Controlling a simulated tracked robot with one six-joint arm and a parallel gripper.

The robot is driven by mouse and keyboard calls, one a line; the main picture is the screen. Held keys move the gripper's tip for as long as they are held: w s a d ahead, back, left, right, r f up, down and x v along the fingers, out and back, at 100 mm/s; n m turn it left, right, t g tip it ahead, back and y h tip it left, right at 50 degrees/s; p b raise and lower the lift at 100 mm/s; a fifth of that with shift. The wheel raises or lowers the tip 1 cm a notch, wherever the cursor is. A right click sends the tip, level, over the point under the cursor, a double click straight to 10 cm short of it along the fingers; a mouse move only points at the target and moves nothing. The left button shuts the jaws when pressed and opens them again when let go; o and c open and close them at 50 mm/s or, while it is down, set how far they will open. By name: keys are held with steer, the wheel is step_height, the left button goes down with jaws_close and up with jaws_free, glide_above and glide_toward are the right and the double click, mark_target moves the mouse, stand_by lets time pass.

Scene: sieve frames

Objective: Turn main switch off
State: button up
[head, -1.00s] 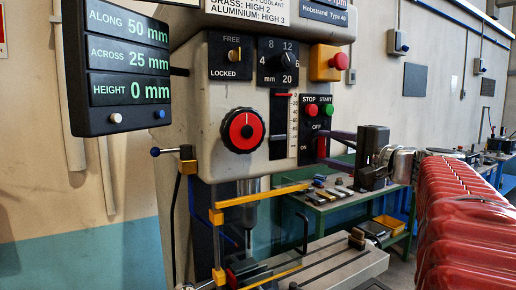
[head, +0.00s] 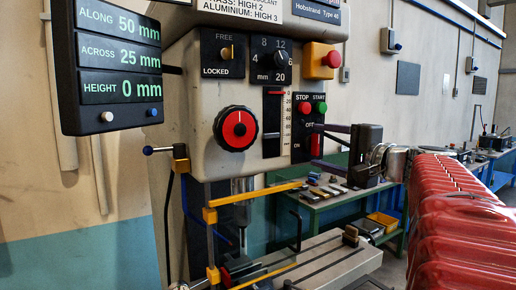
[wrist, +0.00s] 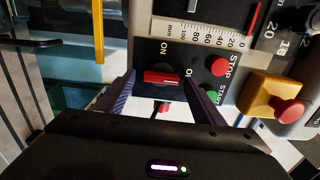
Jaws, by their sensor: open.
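The main switch is a red bar handle on a black panel (wrist: 205,55) in the wrist view. The switch handle (wrist: 160,78) lies level in that picture, with its right end toward the partly hidden OFF mark. The ON mark (wrist: 164,46) is above it. In the head view the red handle (head: 315,145) stands upright, below OFF and right of ON. My gripper (wrist: 160,90) is open, one finger on each side of the handle. I cannot tell if the fingers touch it. In the head view my gripper (head: 320,146) reaches the panel from the right.
The red STOP button (head: 305,108) and green START button (head: 320,107) sit just above the switch. A yellow box with a red button (head: 330,59) is higher right. A red dial (head: 237,129) is left. A green bench (head: 325,203) with parts stands behind.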

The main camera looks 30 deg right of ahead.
steer(key=s, duration=1.3)
steer(key=shift+s+d, duration=0.2)
steer(key=shift+s, duration=0.2)
steer(key=shift+w+f, duration=0.1)
